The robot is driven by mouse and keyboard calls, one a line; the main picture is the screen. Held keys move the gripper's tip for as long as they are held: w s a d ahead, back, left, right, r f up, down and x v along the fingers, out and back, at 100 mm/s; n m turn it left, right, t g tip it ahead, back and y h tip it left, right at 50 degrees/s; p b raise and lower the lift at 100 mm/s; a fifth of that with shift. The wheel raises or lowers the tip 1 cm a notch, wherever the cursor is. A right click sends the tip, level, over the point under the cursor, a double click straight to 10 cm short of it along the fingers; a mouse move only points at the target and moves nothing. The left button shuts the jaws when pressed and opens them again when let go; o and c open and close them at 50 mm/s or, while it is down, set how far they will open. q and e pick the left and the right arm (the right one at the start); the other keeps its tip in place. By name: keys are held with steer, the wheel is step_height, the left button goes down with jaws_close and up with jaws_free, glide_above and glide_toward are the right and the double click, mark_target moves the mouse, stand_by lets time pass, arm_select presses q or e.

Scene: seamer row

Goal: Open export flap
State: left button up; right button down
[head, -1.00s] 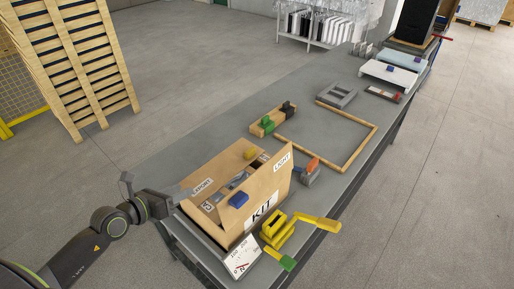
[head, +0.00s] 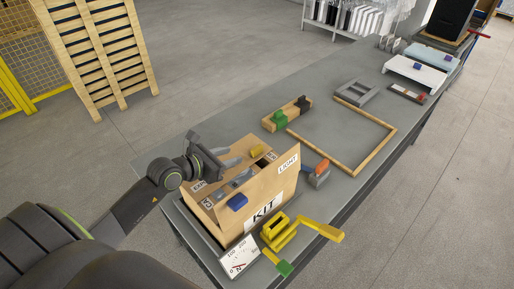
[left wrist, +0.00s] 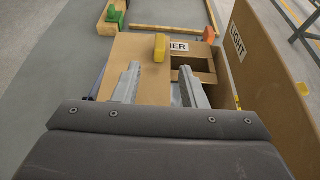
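The cardboard box marked KIT (head: 264,211) stands on the bench's near end. Its flap labelled LIGHT (head: 287,166) stands up on the right and shows in the left wrist view (left wrist: 245,60). The export label (head: 199,187) is on the box's left side, partly covered by my arm; I cannot tell that flap's angle. A yellow knob (head: 257,151) sits by an INNER label (left wrist: 178,46) on a flat panel. A blue knob (head: 237,202) is at the front. My left gripper (head: 232,157) is open and empty above the box's left part. My right gripper is out of view.
Yellow tool (head: 283,232), white dial card (head: 239,258) and orange-handled tool (head: 317,173) lie close to the box. A wooden holder (head: 287,114) and wooden frame (head: 375,155) lie farther back. The bench left of the holder is clear.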

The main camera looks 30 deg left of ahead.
mark_target(255, 149)
arm_select(q)
steer(key=x, duration=1.2)
steer(key=shift+p, duration=0.35)
jaws_close()
